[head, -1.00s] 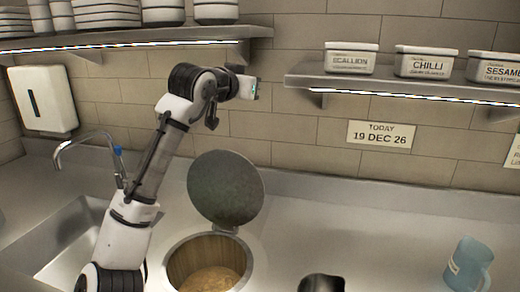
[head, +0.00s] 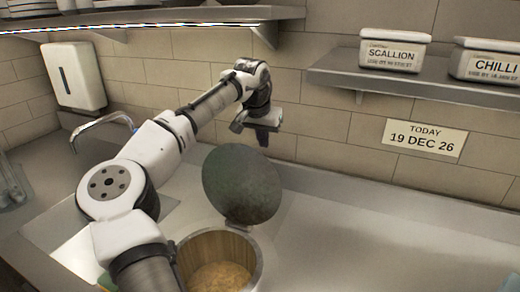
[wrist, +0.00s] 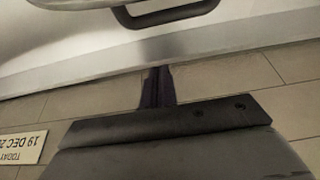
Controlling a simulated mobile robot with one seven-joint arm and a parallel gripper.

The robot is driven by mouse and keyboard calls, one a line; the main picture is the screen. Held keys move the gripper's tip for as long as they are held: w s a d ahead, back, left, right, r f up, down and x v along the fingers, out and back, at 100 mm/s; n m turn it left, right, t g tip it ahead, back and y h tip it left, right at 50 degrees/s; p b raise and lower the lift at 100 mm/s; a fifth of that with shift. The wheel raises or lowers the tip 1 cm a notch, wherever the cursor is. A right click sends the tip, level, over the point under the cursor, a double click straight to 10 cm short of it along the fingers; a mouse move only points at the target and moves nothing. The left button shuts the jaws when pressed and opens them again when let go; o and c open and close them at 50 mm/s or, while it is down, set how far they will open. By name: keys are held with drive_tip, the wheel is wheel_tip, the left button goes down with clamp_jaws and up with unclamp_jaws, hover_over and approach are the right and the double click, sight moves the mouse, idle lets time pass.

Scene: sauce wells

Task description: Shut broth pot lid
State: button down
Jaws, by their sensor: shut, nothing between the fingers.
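The broth pot (head: 256,262) is set in the steel counter, open, with tan broth inside. Its round grey lid (head: 242,184) stands raised and tilted up at the pot's back edge. My gripper (head: 263,142) is shut and empty, pointing down above and behind the lid's top, near the wall, apart from the lid. In the wrist view my shut fingers (wrist: 158,88) point toward the counter. A dark bar handle (wrist: 165,14) lies beyond them, seemingly on the lid's outer side. The lid's outer face is hidden in the head view.
A wall shelf (head: 385,84) with scallion and chilli tubs is at the right. Another shelf (head: 150,17) hangs above my arm. A tap (head: 100,125) and sink are at the left. The counter right of the pot (head: 370,235) is clear.

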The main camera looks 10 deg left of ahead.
sight(264, 157)
drive_tip(key=shift+s+a+f+p, duration=0.2)
drive_tip(key=shift+s+f+p, duration=0.75)
drive_tip(key=shift+s+f, duration=0.5)
drive_tip(key=shift+d+f, duration=0.1)
drive_tip(key=shift+s+d+f+b, duration=0.15)
drive_tip(key=shift+s+d+b, duration=0.2)
drive_tip(key=shift+d, duration=0.2)
drive_tip(key=shift+s+d+m+h, duration=0.1)
drive_tip(key=shift+s+m+h, duration=0.05)
drive_tip(key=shift+m+h, duration=0.15)
